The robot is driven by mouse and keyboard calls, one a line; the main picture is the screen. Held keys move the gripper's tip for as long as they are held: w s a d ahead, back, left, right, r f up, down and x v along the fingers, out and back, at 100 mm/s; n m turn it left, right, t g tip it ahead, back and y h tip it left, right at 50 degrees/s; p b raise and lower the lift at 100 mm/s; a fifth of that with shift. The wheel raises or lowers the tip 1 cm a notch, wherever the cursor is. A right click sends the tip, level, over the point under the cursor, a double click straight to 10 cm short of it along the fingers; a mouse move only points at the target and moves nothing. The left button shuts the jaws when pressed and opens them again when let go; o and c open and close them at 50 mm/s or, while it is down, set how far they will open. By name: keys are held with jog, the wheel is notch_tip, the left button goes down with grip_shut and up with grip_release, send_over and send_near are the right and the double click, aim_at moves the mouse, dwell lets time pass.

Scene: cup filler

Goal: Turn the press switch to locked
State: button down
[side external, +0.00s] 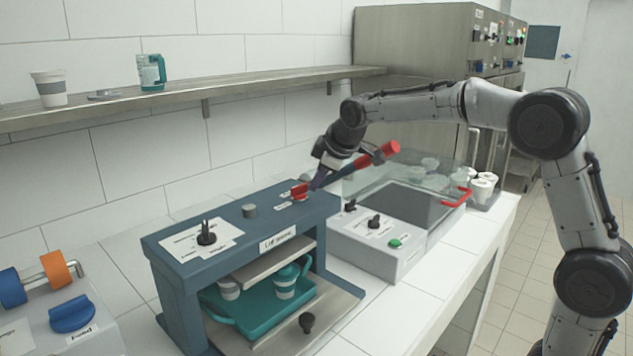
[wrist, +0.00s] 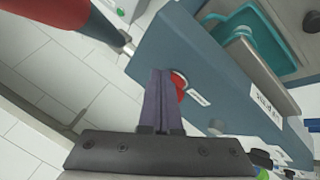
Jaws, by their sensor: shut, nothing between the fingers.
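The blue press (side external: 185,265) stands on the white counter, and its top fills the middle of the wrist view (wrist: 215,65). A red switch (side external: 299,190) sits on its top near the right end, beside a small white label. In the wrist view the red switch (wrist: 181,88) is partly hidden behind my fingers. My gripper (side external: 316,183) is shut and empty, pointing down at the right side of the switch. Its fingertips (wrist: 160,74) overlap the switch's edge in the wrist view; I cannot tell whether they touch it.
A red-gripped lever (side external: 378,154) rises close to my gripper; its grip also shows in the wrist view (wrist: 55,14). A black knob (side external: 206,234) is on the press's left. A teal tray (side external: 262,322) with cups sits inside. A glass-lidded machine (side external: 385,255) stands right.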

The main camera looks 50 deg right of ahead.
dwell(0.4)
jog(key=shift+w+a+r, duration=0.1)
jog(key=shift+w+a, duration=0.35)
jog(key=shift+a, duration=0.35)
jog(key=s, duration=0.2)
jog(key=s+d, duration=0.1)
jog(key=s, duration=0.2)
jog(key=shift+s+d, duration=0.1)
jog(key=d+v, duration=0.2)
jog(key=v, duration=1.1)
jog(key=s+a+f, duration=0.2)
jog(key=s+a, duration=0.3)
jog(key=s, duration=0.4)
jog(key=s+a+f+m+g+y, duration=0.1)
jog(key=s+f+m, duration=0.5)
jog(key=s+f, duration=0.8)
jog(key=shift+s+a+f+g+y, duration=0.3)
jog(key=shift+a+f, duration=0.15)
jog(key=shift+a, duration=0.4)
